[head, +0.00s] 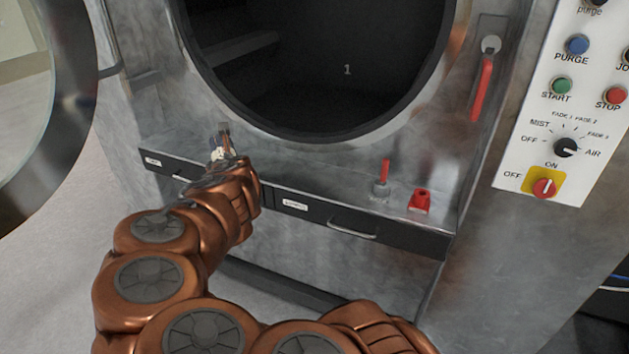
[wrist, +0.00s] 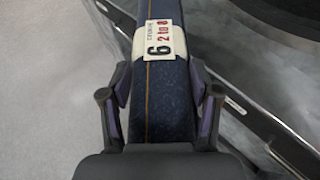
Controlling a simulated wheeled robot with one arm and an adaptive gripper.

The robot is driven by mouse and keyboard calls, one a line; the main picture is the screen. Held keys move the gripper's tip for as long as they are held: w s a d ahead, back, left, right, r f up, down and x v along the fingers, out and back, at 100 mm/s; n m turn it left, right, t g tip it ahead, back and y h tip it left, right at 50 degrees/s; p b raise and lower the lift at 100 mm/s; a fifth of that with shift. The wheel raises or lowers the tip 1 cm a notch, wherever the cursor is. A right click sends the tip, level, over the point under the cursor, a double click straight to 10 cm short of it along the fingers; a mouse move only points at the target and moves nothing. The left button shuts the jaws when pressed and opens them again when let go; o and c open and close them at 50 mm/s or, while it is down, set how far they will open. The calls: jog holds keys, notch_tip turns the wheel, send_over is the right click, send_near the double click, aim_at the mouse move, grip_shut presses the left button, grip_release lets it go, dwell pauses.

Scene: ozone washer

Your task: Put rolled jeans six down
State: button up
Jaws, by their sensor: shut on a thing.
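The rolled jeans six (wrist: 163,80) show in the wrist view as a dark blue denim roll with an orange seam and a cream tag marked 6. My gripper (wrist: 163,108) is shut on the roll, with one finger on each side of it. In the head view my gripper (head: 222,158) is in front of the washer, near the left part of the ledge below the round opening. The jeans are mostly hidden there behind my arm and gripper.
The washer's round opening (head: 330,75) is dark inside, with its door (head: 70,110) swung open at left. A ledge (head: 320,172) holds a red-handled valve (head: 381,180) and a red piece (head: 420,201). Drawers (head: 340,222) lie below. A control panel (head: 565,100) is at right.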

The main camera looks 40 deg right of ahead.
jog(key=s+d+f+n+y+b, duration=0.1)
jog(key=s+d+f+b, duration=0.2)
jog(key=d, duration=0.6)
jog(key=s+d+f+n+y+b, duration=0.1)
jog(key=s+d+f+y+b, duration=0.15)
jog(key=d, duration=0.55)
jog(key=s+d+f+n+y+b, duration=0.15)
jog(key=s+d+b, duration=0.35)
jog(key=s+d, duration=0.65)
jog(key=shift+n, duration=0.45)
jog(key=w, duration=0.4)
jog(key=w+f+p, duration=0.1)
jog(key=w, duration=0.4)
jog(key=w+p, duration=0.1)
jog(key=w, duration=0.4)
jog(key=shift+d+f, duration=0.2)
jog(key=shift+d, duration=0.1)
jog(key=shift+f+p, duration=0.4)
jog(key=shift+f, duration=1.35)
jog(key=shift+f, duration=0.1)
jog(key=o, duration=1.5)
jog(key=shift+c, duration=0.2)
